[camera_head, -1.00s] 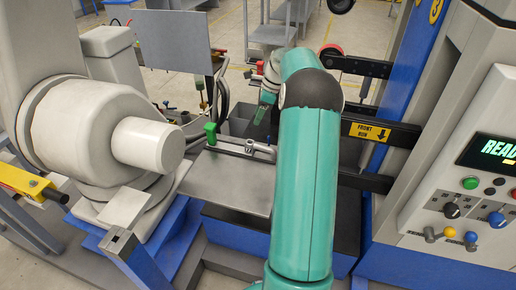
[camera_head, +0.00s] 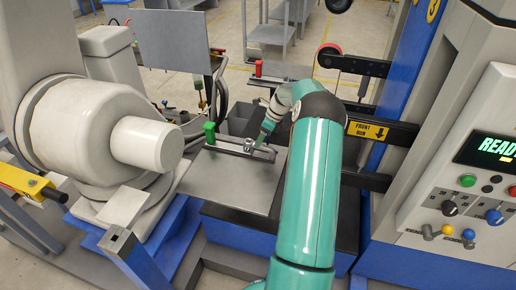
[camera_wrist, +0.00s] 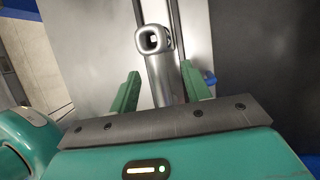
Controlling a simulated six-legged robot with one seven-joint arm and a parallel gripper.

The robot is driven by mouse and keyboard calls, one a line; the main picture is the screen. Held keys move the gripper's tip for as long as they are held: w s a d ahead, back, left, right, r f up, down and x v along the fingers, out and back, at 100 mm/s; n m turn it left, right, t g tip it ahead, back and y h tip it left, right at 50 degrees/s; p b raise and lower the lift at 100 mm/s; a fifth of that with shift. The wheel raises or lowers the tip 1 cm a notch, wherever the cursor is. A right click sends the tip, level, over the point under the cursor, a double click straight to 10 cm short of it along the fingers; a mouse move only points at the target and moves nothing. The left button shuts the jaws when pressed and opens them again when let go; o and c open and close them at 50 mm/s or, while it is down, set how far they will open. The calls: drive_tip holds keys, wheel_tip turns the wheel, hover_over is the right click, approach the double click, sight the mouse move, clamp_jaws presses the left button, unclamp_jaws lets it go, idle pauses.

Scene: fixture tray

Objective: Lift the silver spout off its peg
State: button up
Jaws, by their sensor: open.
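The silver spout (camera_wrist: 161,72) is a shiny tube with a round open end, in the middle of the wrist view. In the head view the spout (camera_head: 248,145) shows small at the grey bar on the metal tray (camera_head: 228,187). My gripper (camera_wrist: 160,70) is open, with one green finger on each side of the spout and gaps left and right. In the head view my gripper (camera_head: 262,139) is just right of the spout, partly merged with the arm's outline. The peg under the spout is hidden.
A green block (camera_head: 210,132) stands at the bar's left end. A red cylinder (camera_head: 258,68) stands farther back. A large pale machine (camera_head: 80,130) is on the left, and a control panel (camera_head: 470,190) on the right. The tray's front part is bare.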

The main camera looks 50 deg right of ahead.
drive_tip(key=x, duration=0.4)
drive_tip(key=shift+s+a, duration=0.1)
drive_tip(key=c, duration=1)
clamp_jaws()
drive_tip(key=shift+r, duration=0.1)
drive_tip(key=shift+r, duration=0.45)
wheel_tip(320, 180, up, 2)
drive_tip(key=s+a+r, duration=0.8)
drive_tip(key=s+r, duration=0.2)
drive_tip(key=s, duration=0.1)
drive_tip(key=shift+s, duration=0.25)
